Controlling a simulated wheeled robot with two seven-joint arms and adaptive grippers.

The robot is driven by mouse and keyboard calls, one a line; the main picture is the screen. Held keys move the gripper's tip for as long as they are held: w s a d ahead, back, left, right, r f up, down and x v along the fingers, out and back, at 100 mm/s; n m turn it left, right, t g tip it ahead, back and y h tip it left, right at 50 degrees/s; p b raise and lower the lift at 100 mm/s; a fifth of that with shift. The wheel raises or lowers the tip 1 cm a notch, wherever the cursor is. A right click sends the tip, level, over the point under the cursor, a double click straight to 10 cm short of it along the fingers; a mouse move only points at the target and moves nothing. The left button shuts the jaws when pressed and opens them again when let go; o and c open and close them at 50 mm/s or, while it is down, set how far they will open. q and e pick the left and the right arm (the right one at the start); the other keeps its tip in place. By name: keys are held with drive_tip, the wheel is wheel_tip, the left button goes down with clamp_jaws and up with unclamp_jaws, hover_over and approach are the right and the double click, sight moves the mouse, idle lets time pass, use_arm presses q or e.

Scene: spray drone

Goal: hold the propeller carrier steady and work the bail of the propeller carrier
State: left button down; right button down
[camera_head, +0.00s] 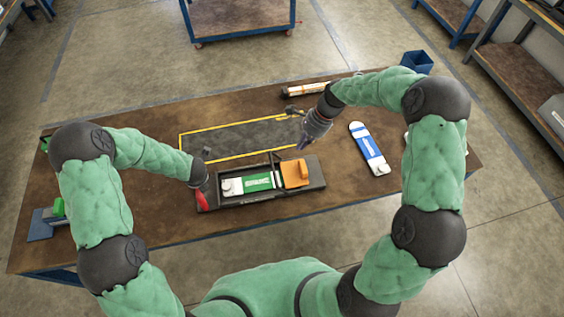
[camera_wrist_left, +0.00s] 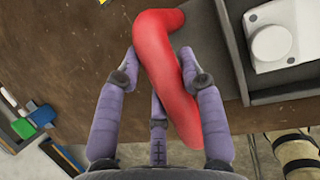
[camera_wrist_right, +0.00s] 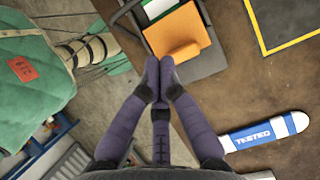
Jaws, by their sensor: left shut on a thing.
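The propeller carrier (camera_head: 258,199) is a long dark tray on the table, with a red handle (camera_head: 203,201) at its left end. My left gripper (camera_wrist_left: 166,72) is shut on the red handle, which runs between its fingers in the left wrist view. Inside the carrier are a white and green piece (camera_head: 259,181) and an orange block (camera_head: 296,174). A thin dark bar (camera_head: 273,160) at the carrier's far side may be the bail; this is too small to be sure. My right gripper (camera_head: 303,146) is above the carrier's far right side, its fingertips together and empty.
A blue and white piece marked TESTED (camera_head: 369,149) lies right of the carrier. A yellow-edged dark mat (camera_head: 230,139) lies behind it. A white and orange piece (camera_head: 306,89) lies at the table's back. A blue bin (camera_head: 416,63) stands near the back right corner.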

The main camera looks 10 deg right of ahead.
drive_tip(key=x, duration=0.7)
drive_tip(key=a+x, duration=0.1)
drive_tip(key=x, duration=0.3)
drive_tip(key=shift+w+a, duration=0.15)
drive_tip(key=shift+a, duration=0.05)
drive_tip(key=shift+a+f, duration=0.2)
drive_tip(key=shift+a, duration=0.3)
drive_tip(key=shift+a, duration=0.1)
